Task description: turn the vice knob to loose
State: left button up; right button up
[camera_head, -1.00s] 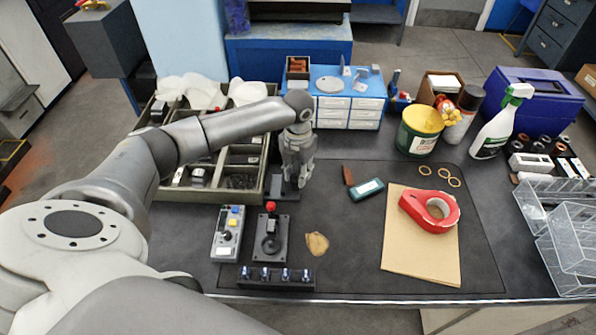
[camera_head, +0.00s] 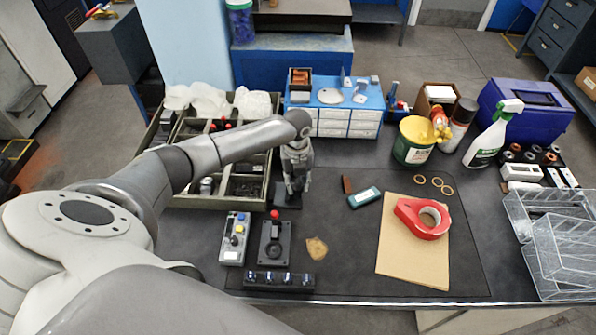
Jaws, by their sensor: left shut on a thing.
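A small dark vice (camera_head: 287,203) stands on the bench beside the long parts tray, at the back left of the dark mat. My left gripper (camera_head: 294,190) comes down over it from above, with its fingers pointing down. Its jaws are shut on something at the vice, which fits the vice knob. The fingers hide the knob and most of the vice's upper part, so I cannot see how the knob is turned. My right gripper is not in view.
A joystick box (camera_head: 275,244) with a red ball, a grey button box (camera_head: 235,240) and a dark socket strip (camera_head: 279,280) stand in front of the vice. A teal-and-white device (camera_head: 364,197) lies to its right. The green tray (camera_head: 262,197) is close on the left.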

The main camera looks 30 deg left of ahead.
aim_at(294, 186)
pick_arm(q)
jog(key=n+p, duration=0.1)
jog(key=n, duration=0.1)
jog(key=n+p, duration=0.1)
jog(key=n, duration=0.1)
jog(key=n+p, duration=0.2)
jog(key=shift+s+a+r+n, duration=0.15)
jog(key=shift+s+r+n, duration=0.05)
jog(key=shift+s+n, duration=0.1)
jog(key=n+p, duration=0.2)
jog(key=n, duration=0.2)
jog(key=shift+s+f+n, duration=0.1)
jog(key=shift+s+n, duration=0.05)
jog(key=shift+n, duration=0.25)
jog(key=shift+p, duration=0.3)
jog(key=o, duration=0.8)
notch_tip(294, 186, up, 12)
jog(key=shift+s+f, duration=0.1)
jog(key=shift+f, duration=0.05)
